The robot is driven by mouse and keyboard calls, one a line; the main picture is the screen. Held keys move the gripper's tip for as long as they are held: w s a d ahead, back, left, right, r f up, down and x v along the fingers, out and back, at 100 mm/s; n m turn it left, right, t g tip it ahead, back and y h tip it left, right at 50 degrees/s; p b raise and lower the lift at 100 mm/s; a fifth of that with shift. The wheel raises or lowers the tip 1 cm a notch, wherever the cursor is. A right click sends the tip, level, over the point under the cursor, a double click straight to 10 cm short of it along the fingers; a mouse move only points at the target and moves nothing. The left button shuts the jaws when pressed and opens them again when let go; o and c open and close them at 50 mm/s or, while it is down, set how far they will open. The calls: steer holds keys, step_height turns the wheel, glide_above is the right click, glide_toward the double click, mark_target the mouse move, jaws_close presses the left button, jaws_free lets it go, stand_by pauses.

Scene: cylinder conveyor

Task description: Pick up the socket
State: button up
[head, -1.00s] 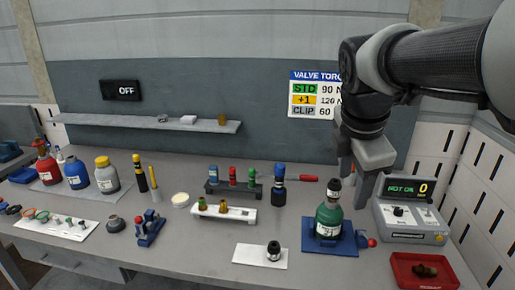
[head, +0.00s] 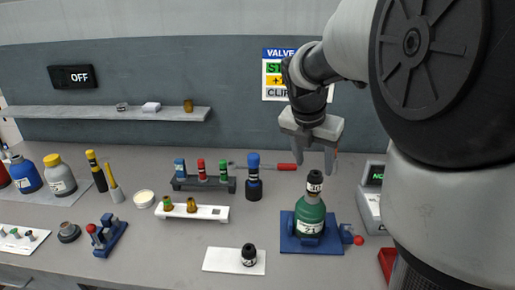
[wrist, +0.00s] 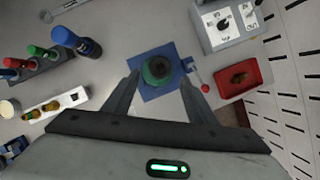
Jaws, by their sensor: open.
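A green cylinder (head: 310,220) stands upright on a blue base (head: 291,243). My gripper (head: 318,168) is open and empty, pointing down just above the green cylinder's top piece. In the wrist view its fingers (wrist: 161,84) are spread, with the green cylinder (wrist: 147,71) between and just beyond the tips.
A blue-capped dark bottle (head: 254,182) and a white rack (head: 220,214) stand left of the cylinder. A red-knobbed clamp (head: 357,240) sits at its right. The control box (wrist: 222,22) and red tray (wrist: 254,71) lie farther right.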

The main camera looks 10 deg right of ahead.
mark_target(315, 177)
steer(key=x, duration=0.8)
steer(key=shift+w+d+b, duration=0.1)
steer(key=shift+w+b, duration=0.15)
steer(key=shift+b, duration=0.05)
steer(key=c, duration=1.2)
